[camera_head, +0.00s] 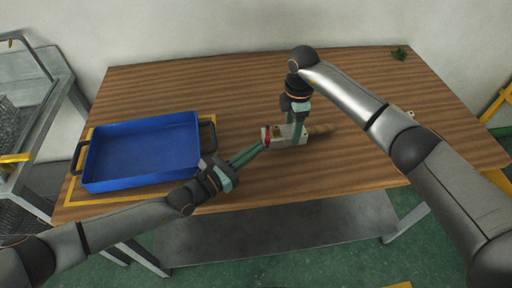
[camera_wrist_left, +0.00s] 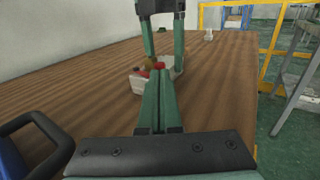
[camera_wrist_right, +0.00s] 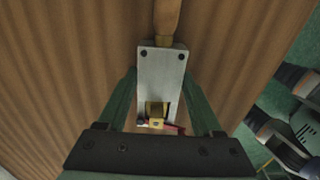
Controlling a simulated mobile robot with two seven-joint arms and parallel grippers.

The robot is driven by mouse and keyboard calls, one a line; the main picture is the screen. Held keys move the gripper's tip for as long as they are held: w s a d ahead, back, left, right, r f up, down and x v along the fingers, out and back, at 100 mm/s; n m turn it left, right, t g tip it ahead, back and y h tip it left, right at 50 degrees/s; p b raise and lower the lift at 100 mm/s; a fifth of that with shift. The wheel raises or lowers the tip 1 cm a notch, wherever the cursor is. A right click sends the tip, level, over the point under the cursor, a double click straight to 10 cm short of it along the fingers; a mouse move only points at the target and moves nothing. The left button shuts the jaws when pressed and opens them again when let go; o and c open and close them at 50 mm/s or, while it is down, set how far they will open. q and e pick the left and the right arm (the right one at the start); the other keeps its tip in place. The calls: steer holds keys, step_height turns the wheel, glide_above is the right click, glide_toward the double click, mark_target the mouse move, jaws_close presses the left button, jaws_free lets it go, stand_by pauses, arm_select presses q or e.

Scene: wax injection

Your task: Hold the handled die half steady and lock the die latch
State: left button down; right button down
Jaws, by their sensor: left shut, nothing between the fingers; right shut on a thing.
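The die (camera_head: 284,141) is a pale metal block lying on the wooden table, with a wooden handle (camera_wrist_right: 167,18) at one end. At its other end is the latch, a brass piece (camera_wrist_right: 156,109) with a red part (camera_wrist_right: 174,128); the red also shows in the head view (camera_head: 267,136). My right gripper (camera_head: 298,138) points down with its fingers on both sides of the die, shut on it. My left gripper (camera_head: 263,147) is shut and empty, its tips at the red latch end. In the left wrist view (camera_wrist_left: 158,72) they partly hide the latch; contact is unclear.
A blue tray (camera_head: 143,183) with dark handles stands on the table's left, inside a yellow outline, close to my left forearm. The table (camera_head: 240,80) is clear behind the die. A small green thing (camera_head: 399,54) lies at the far right corner.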

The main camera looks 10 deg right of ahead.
arm_select(q)
steer(key=shift+w+d, duration=0.25)
steer(key=shift+d, duration=0.1)
steer(key=shift+s+d, duration=0.3)
steer(key=shift+d, duration=0.35)
steer(key=shift+s+d, duration=0.25)
steer(key=shift+d, duration=0.35)
steer(key=s+a, duration=0.4)
steer(key=s, duration=0.1)
steer(key=s+a, duration=0.5)
steer(key=shift+s+a, duration=0.2)
arm_select(e)
jaws_free()
